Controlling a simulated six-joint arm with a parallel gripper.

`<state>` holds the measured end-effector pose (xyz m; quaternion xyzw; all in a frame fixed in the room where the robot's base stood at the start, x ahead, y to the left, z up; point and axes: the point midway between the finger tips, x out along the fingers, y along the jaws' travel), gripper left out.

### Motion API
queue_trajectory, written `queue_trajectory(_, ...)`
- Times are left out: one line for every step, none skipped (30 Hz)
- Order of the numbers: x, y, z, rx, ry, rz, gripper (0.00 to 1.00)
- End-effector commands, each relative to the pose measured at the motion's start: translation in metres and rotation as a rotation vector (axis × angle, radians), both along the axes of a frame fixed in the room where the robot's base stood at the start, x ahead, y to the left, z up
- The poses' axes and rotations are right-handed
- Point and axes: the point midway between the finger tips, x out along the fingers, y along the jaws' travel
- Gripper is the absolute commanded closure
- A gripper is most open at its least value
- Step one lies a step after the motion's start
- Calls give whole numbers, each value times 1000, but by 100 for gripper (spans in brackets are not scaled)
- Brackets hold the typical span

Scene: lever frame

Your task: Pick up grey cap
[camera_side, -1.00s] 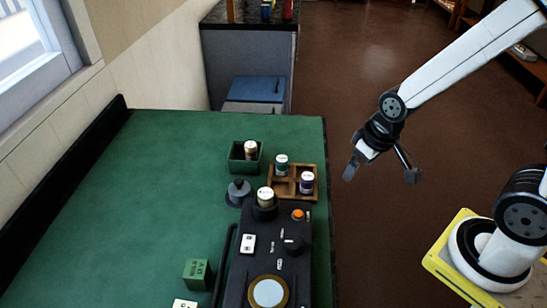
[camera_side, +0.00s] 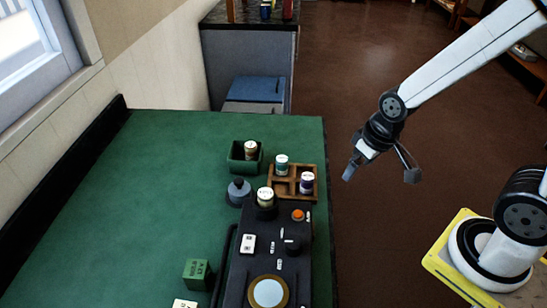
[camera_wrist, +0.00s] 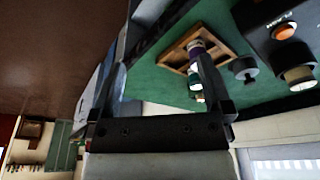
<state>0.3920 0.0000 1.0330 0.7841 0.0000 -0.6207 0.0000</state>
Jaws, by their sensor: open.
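The grey cap (camera_side: 238,190), a round disc with a darker knob on top, sits on the green table (camera_side: 130,200), left of the wooden tray and just behind the black panel. It also shows in the wrist view (camera_wrist: 243,68), right of my fingers. My gripper (camera_side: 380,172) is open and empty. It hangs in the air to the right of the table edge, well apart from the cap. In the wrist view my gripper (camera_wrist: 163,72) has its two fingers spread, with nothing held between them.
A wooden divided tray (camera_side: 271,194) holds two small cans. A green box (camera_side: 233,164) holds another can. The black panel (camera_side: 242,270) carries a can, an orange button (camera_side: 298,214) and switches. A green block (camera_side: 198,274) stands at the front. The table's left side is clear.

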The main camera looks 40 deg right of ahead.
Motion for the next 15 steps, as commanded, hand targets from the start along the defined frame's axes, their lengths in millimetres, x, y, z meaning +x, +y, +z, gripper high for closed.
queue_trajectory(0,0,0,0,0,0,0)
queue_trajectory(0,0,0,0,0,0,0)
queue_trajectory(0,0,0,0,0,1,0)
queue_trajectory(0,0,0,-1,0,3,0)
queue_trajectory(1,0,0,-2,0,7,0)
queue_trajectory(2,1,0,-3,1,16,0)
queue_trajectory(3,2,1,-5,2,25,0)
queue_trajectory(5,2,1,-7,3,36,0)
queue_trajectory(8,3,1,-11,6,58,0)
queue_trajectory(10,4,1,-14,8,78,0)
queue_trajectory(13,6,1,-19,10,102,0)
queue_trajectory(18,8,2,-26,14,139,0)
queue_trajectory(22,10,2,-32,18,170,0)
queue_trajectory(26,12,2,-38,22,206,0)
queue_trajectory(32,15,3,-48,26,259,0)
